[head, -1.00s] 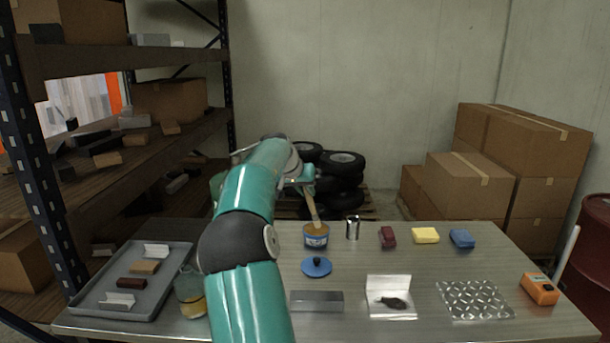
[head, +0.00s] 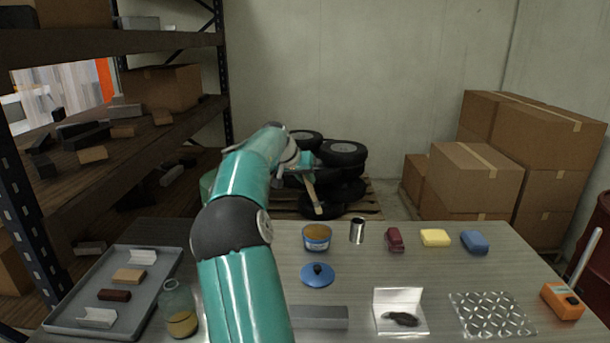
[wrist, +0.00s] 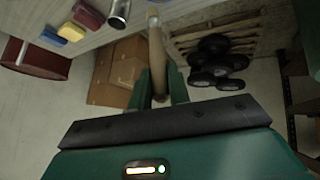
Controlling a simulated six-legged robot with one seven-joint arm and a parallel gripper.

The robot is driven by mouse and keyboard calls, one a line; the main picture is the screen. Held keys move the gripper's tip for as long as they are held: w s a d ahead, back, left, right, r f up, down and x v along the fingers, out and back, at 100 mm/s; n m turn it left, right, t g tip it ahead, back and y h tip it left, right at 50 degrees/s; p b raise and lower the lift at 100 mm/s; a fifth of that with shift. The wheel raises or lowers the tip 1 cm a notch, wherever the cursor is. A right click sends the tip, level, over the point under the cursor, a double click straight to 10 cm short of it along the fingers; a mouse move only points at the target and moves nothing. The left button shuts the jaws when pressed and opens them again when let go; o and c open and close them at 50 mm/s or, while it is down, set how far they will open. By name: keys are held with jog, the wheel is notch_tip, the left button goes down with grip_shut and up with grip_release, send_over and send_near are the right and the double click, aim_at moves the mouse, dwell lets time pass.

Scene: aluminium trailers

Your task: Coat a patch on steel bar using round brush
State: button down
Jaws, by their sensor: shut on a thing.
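My gripper (head: 306,168) is shut on the round brush (head: 314,195), holding it with its bristle end pointing down. In the wrist view the brush (wrist: 157,50) runs out between the two green fingers (wrist: 160,82). The brush is in the air above the open can (head: 317,245), which has a blue label and a tan-brown filling. The steel bar (head: 319,318) is a plain grey block lying at the front middle of the table, beside my arm, which may cover its left end. The bristle tip is small and blurred.
A blue lid (head: 318,280) lies between can and bar. A metal cup (head: 357,231), red, yellow and blue blocks stand right of the can. A white angled piece (head: 399,318), tread plate (head: 491,316) and orange meter (head: 562,301) lie front right. A glass bottle (head: 177,310) and grey tray (head: 70,318) stand left.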

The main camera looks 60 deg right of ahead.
jog(key=shift+a+r, duration=0.25)
jog(key=shift+a, duration=0.05)
jog(key=shift+d+f, duration=0.15)
jog(key=shift+f, duration=0.85)
jog(key=shift+a+f, duration=0.2)
jog(key=shift+f, duration=2.5)
jog(key=shift+r, duration=3.55)
